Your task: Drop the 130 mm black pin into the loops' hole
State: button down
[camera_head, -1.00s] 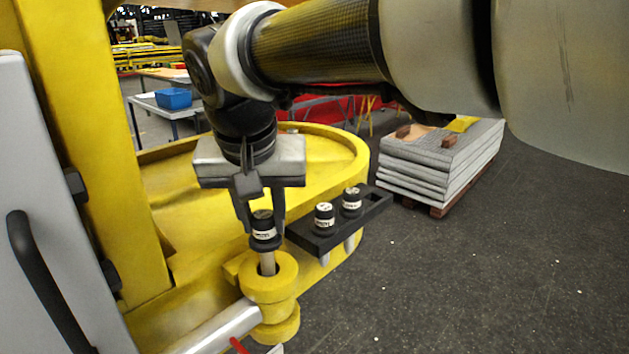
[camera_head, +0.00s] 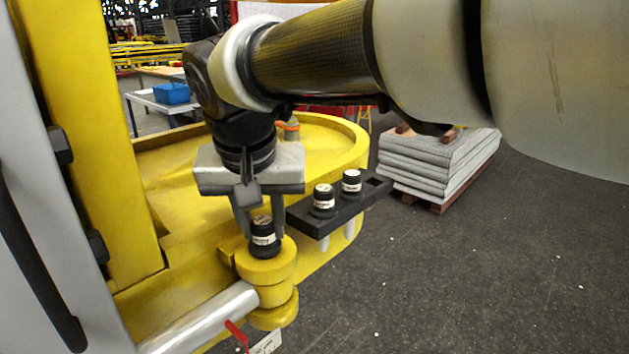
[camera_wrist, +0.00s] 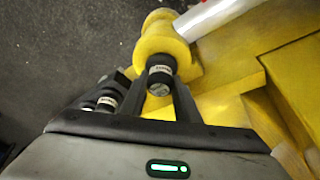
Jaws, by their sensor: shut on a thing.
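The black pin (camera_head: 264,240) with a white label band stands upright at the yellow loops (camera_head: 268,266). Its head is just above or on the top loop, and no shaft shows between them. My gripper (camera_head: 263,228) is shut on the pin's head, with one finger on each side. The wrist view also shows the pin (camera_wrist: 160,78) between the fingers, in front of the round yellow loop (camera_wrist: 163,40). The hole and the pin's shaft are hidden under the head.
A black rack (camera_head: 345,208) to the right holds two similar black-headed pins. A silver rod (camera_head: 205,318) meets the loops from the lower left, near a red tag piece (camera_head: 237,333). A yellow post stands at left. Dark floor lies open at right.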

jog(key=shift+r, duration=0.1)
jog(key=c, duration=1.3)
grip_release()
jog(key=shift+o, duration=0.2)
jog(key=p+v, duration=0.2)
jog(key=v, duration=1.5)
jog(key=shift+r+p, duration=0.2)
jog(key=shift+p, duration=0.15)
